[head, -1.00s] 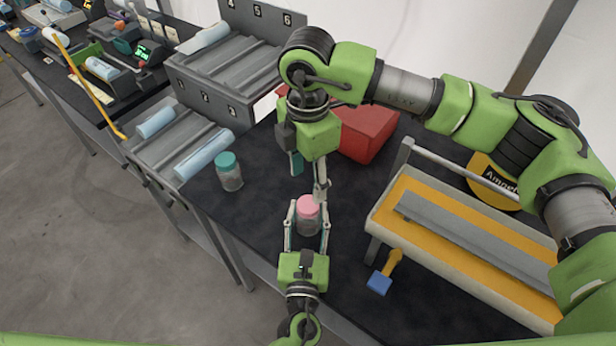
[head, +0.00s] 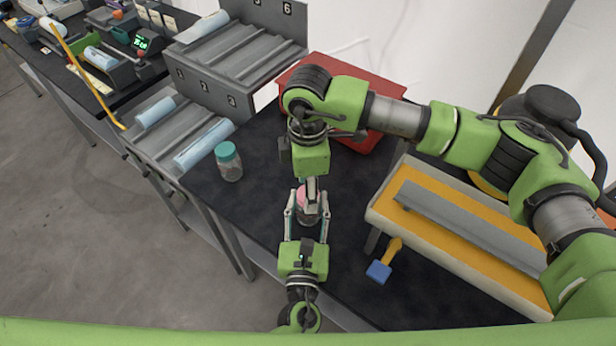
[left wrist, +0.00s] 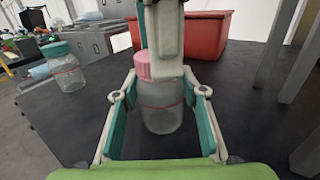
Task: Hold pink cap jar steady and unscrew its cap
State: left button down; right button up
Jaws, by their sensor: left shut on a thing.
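The pink cap jar (head: 308,208), clear with a pink lid, stands upright on the dark table. My left gripper (head: 308,201) is shut on its body from the near side, one finger on each side. The left wrist view shows the jar (left wrist: 162,112) between the fingers. The pink cap (left wrist: 154,67) is on the jar. My right gripper (head: 311,188) points down from above at the cap; one finger covers the cap's right part in the left wrist view. Whether it grips the cap is hidden.
A teal-capped jar (head: 229,163) stands to the left on the table. A red bin (head: 350,85) is behind. A yellow-and-grey trough (head: 455,235) and a blue-ended yellow tool (head: 379,271) lie to the right. Grey numbered racks (head: 215,85) stand at the back left.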

jog(key=shift+f, duration=0.25)
